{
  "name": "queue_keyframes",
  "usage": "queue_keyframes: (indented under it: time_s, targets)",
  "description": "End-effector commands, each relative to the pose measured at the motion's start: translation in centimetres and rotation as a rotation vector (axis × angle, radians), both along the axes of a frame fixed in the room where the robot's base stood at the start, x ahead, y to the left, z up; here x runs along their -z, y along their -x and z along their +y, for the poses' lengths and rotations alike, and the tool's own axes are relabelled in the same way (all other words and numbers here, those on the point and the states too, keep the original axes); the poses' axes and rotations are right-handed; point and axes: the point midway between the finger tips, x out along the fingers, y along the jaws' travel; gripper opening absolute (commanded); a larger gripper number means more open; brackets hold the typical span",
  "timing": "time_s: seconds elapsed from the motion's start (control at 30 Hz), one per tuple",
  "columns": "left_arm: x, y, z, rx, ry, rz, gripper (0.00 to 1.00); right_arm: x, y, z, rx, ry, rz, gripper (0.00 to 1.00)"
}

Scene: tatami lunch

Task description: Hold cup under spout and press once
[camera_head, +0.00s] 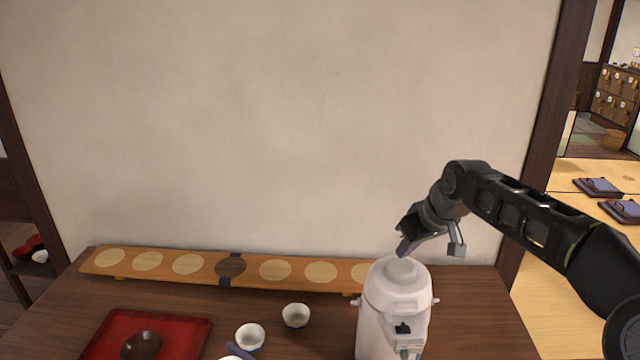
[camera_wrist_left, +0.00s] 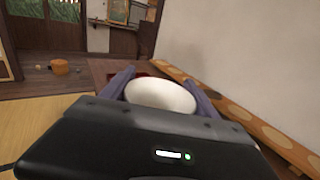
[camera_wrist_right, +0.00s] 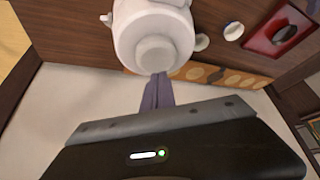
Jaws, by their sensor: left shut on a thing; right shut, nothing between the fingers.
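The white dispenser pot (camera_head: 378,318) stands on the table at the right, with a round press knob (camera_head: 401,271) on its lid. My right gripper (camera_head: 402,250) is shut and empty, its fingertips right at the knob; whether they touch it I cannot tell. In the right wrist view the shut purple fingers (camera_wrist_right: 158,78) overlap the edge of the knob (camera_wrist_right: 154,50). My left gripper (camera_head: 240,351) barely shows at the bottom edge of the head view. In the left wrist view its fingers are shut on a white cup (camera_wrist_left: 160,95). The spout is not clearly visible.
Two white cups (camera_head: 250,336) (camera_head: 296,315) stand on the table left of the pot. A red tray (camera_head: 185,331) with a dark bowl (camera_head: 141,346) lies at the left. A long wooden board with round spots (camera_head: 207,267) runs along the wall behind.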

Motion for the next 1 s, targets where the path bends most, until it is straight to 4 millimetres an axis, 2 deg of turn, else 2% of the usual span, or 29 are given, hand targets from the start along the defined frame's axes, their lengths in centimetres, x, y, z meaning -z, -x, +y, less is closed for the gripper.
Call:
queue_keyframes:
  time_s: [0.13, 0.77, 0.87, 1.0]
  targets:
    - [0.7, 0.0, 0.0, 0.000, -0.001, -0.001, 0.25, 0.9, 0.0, 0.1, -0.002, 0.000, -0.002, 0.00]
    - [0.7, 0.1, 0.1, -0.006, -0.001, -0.001, 0.25, 0.9, 0.0, 0.1, -0.002, 0.000, -0.001, 0.00]
    - [1.1, 0.6, 0.8, -0.035, -0.001, 0.000, 0.25, 0.9, 0.0, 0.1, -0.002, 0.000, -0.001, 0.00]
    - [2.6, 2.4, 2.7, -0.131, -0.001, 0.002, 0.25, 0.9, 0.0, 0.1, -0.002, 0.000, -0.001, 0.00]
